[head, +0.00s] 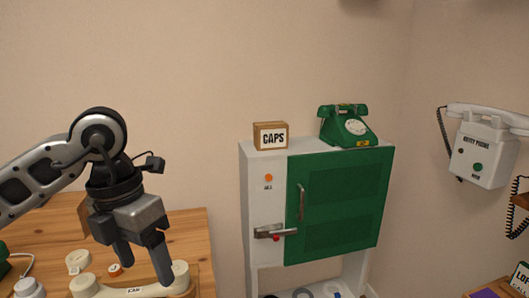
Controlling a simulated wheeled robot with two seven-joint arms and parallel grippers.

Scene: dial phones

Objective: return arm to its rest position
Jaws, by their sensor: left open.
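My left gripper (143,262) hangs from my left arm, which comes in from the left. It points down over the wooden desk (187,222), with its two fingers apart and nothing seen between them. A cream handset (130,292) with a dark label lies below and behind the fingertips at the bottom of the view. I cannot tell whether the fingers touch it. My right gripper is not in view.
A white cabinet (256,200) with a green door (340,200) stands right of the desk. On it are a CAPS box (271,135) and a green dial phone (347,126). A white wall phone (484,150) hangs at right. Air between arm and cabinet is clear.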

